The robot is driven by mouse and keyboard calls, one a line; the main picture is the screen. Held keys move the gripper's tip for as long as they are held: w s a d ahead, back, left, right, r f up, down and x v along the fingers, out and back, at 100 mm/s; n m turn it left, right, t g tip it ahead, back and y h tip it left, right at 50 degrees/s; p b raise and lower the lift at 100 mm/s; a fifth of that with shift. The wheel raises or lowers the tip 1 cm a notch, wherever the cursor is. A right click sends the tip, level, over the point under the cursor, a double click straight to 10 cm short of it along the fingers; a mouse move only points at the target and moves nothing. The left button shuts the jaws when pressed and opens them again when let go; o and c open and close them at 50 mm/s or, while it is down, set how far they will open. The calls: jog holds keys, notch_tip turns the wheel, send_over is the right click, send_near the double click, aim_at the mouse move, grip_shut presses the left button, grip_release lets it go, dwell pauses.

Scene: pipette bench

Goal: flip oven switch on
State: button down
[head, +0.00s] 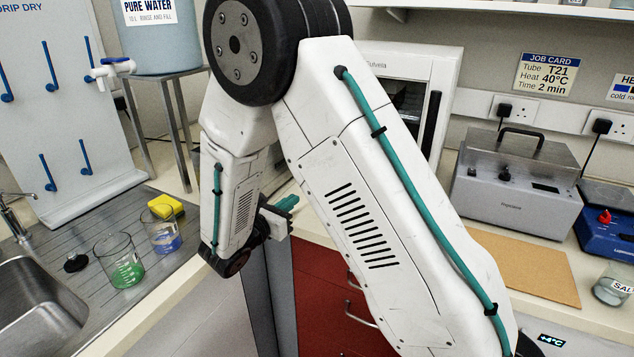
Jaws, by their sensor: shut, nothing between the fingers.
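The oven (446,62) is a white cabinet with a dark window and a black vertical handle. It stands at the back centre, and my arm hides its left and lower parts. I cannot make out its switch in this view. My gripper (284,211) is small in the picture, left of centre, partly hidden behind my own arm. It is shut with nothing held, over the front edge of the counter near the red drawers. It is apart from the oven, in front of it and lower in the picture.
Wall sockets with black plugs (504,109) are at right. A grey lidded heater (515,180) and a cork mat (525,268) lie below them. Beakers with green (127,272) and blue (167,243) liquid and a yellow sponge (165,207) stand by the sink (38,312).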

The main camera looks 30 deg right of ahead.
jog(key=x, duration=1.4)
jog(key=shift+s, duration=0.1)
